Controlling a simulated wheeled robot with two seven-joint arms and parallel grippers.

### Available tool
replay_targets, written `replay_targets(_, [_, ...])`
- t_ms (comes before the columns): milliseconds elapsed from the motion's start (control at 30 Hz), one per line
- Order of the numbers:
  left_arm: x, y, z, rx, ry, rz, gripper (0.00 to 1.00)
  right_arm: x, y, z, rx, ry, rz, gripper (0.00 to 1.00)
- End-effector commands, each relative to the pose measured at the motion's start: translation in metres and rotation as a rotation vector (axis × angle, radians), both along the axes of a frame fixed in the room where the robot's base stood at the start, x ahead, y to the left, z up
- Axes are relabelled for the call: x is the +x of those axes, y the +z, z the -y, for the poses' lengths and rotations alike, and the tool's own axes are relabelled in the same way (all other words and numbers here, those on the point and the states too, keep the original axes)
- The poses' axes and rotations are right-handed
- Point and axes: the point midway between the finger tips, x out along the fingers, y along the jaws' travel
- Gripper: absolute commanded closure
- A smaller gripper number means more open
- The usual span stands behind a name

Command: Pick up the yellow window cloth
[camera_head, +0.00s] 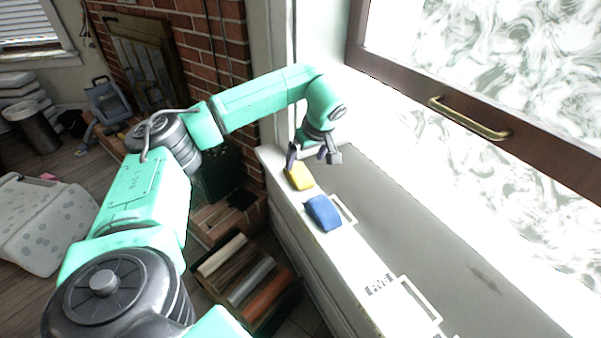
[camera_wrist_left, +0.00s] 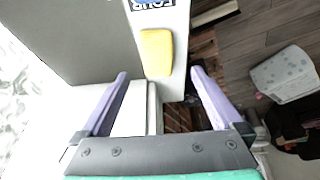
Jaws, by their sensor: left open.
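The yellow window cloth (camera_head: 299,178) lies on the white window ledge (camera_head: 345,275), near its far end. My left gripper (camera_head: 316,157) is above and just beyond the cloth in the head view, with its fingers pointing down. In the left wrist view the yellow cloth (camera_wrist_left: 157,52) shows ahead of the open, empty jaws (camera_wrist_left: 159,72), roughly in line with the gap between the fingertips. The cloth is apart from the purple fingers in that view. My right gripper is not in view.
A blue cloth (camera_head: 323,213) lies on the ledge closer to me. A dark window frame with a brass handle (camera_head: 468,118) is to the right. A brick wall (camera_head: 205,55) stands behind. A crate of logs (camera_head: 245,280) is below the ledge.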

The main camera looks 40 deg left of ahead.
Motion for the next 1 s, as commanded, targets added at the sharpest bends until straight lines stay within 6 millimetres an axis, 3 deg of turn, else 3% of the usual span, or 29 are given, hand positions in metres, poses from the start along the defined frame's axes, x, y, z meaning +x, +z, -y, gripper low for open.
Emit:
replay_targets(33, [0.001, -0.013, -0.004, 0.001, 0.002, -0.004, 0.00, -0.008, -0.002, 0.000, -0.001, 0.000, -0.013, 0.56])
replay_targets(133, [0.005, -0.029, -0.010, -0.001, -0.001, -0.001, 0.00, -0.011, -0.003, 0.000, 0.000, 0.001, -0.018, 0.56])
replay_targets(433, [0.011, -0.075, -0.027, -0.002, -0.001, 0.000, 0.00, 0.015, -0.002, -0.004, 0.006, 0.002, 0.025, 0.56])
replay_targets(700, [0.013, -0.082, -0.030, -0.002, -0.002, 0.003, 0.00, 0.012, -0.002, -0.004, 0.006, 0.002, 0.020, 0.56])
replay_targets(767, [0.013, -0.082, -0.030, -0.002, -0.002, 0.003, 0.19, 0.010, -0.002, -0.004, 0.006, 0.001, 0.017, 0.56])
replay_targets(900, [0.013, -0.082, -0.030, -0.003, -0.002, 0.002, 0.73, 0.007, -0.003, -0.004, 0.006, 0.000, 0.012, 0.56])
replay_targets(1000, [0.013, -0.082, -0.030, -0.003, -0.002, 0.002, 0.76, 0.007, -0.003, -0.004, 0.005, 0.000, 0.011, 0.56])
